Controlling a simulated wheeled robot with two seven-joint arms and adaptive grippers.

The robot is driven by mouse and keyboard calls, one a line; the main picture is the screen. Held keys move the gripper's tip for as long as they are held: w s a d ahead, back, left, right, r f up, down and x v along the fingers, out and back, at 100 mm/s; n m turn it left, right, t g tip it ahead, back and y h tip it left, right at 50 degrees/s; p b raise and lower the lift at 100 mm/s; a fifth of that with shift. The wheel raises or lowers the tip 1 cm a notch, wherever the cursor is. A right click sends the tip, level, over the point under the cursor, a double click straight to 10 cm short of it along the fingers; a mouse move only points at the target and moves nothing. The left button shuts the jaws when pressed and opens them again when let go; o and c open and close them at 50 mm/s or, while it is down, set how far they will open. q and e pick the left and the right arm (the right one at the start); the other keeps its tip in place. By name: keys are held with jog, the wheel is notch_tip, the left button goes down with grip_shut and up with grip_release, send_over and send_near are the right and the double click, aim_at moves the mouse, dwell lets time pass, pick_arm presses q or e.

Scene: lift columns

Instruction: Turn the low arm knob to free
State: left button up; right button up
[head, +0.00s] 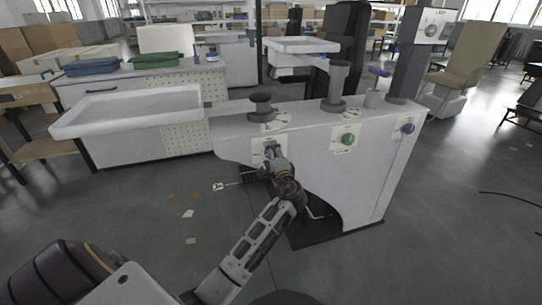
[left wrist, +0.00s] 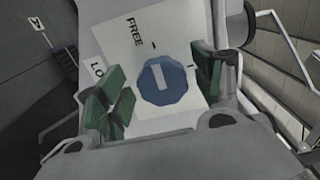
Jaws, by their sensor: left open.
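The low arm knob (left wrist: 163,80) is blue and many-sided, with a white bar on its face, in the left wrist view. In the head view my left gripper (head: 272,153) is at the left plate of the white column housing (head: 235,140) and hides the knob. My right gripper is not in view.
The housing also carries a green knob (head: 347,139) and a purple knob (head: 408,128) further right. Short dark columns (head: 262,104) stand on its top. A white tray (head: 130,108) juts out at the left. The floor (head: 450,230) at the right is mostly clear.

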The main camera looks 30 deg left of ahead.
pick_arm(q)
jog(key=shift+d, duration=0.1)
jog(key=v, duration=1.1)
jog(key=shift+s+d, duration=0.3)
jog(key=shift+n, duration=0.3)
dwell(0.4)
